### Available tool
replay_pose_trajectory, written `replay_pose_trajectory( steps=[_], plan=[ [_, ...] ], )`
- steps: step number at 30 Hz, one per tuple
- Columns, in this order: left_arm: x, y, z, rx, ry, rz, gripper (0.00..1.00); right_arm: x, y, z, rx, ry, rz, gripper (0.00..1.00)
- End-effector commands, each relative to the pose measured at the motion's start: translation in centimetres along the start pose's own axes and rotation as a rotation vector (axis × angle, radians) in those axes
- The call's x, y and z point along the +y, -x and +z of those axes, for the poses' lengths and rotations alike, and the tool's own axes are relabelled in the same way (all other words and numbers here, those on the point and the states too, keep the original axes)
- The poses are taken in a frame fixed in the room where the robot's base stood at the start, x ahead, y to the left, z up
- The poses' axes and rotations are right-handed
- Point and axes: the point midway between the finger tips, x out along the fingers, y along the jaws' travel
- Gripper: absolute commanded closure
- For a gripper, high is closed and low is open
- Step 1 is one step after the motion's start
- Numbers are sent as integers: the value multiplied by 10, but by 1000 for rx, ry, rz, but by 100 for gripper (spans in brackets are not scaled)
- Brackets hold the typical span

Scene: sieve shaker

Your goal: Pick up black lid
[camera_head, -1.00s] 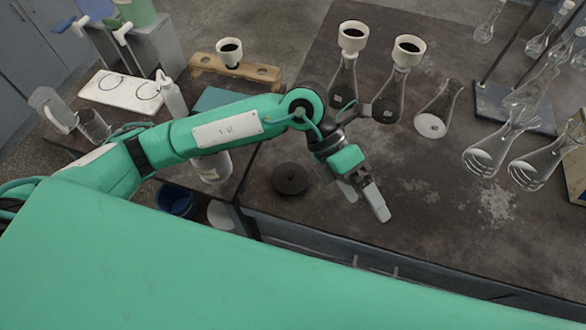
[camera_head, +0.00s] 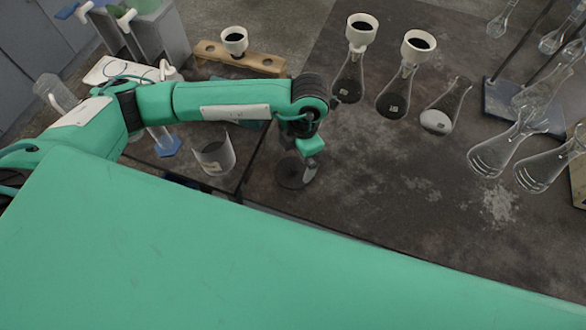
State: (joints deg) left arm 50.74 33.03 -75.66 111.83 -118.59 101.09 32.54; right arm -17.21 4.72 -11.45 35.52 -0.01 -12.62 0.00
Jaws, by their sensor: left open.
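The black lid (camera_head: 292,174) is a dark round disc lying flat on the dark table near its front edge. My left gripper (camera_head: 306,170) points down directly over the lid and partly hides it. Its jaws are open; from this angle I cannot tell whether the fingers touch the lid. My right gripper is not in view.
Behind the gripper stand flasks with dark contents, two topped by white funnels (camera_head: 362,29) (camera_head: 418,45). A flask with white powder (camera_head: 437,120) is right of them. A wooden rack (camera_head: 240,58) stands at the back left. The table right of the lid is clear.

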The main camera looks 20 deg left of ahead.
Motion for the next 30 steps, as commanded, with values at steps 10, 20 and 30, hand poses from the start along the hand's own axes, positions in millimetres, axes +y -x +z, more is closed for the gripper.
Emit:
replay_pose_trajectory(
  steps=[10, 20, 30],
  plan=[
    [-1, -33, 0, 4, 0, -2, 0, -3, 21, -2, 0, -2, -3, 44],
    [0, -60, 2, -1, -1, -1, 0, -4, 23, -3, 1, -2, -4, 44],
    [-1, -59, 2, -1, -2, -1, 34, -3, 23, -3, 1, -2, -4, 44]
  ],
)
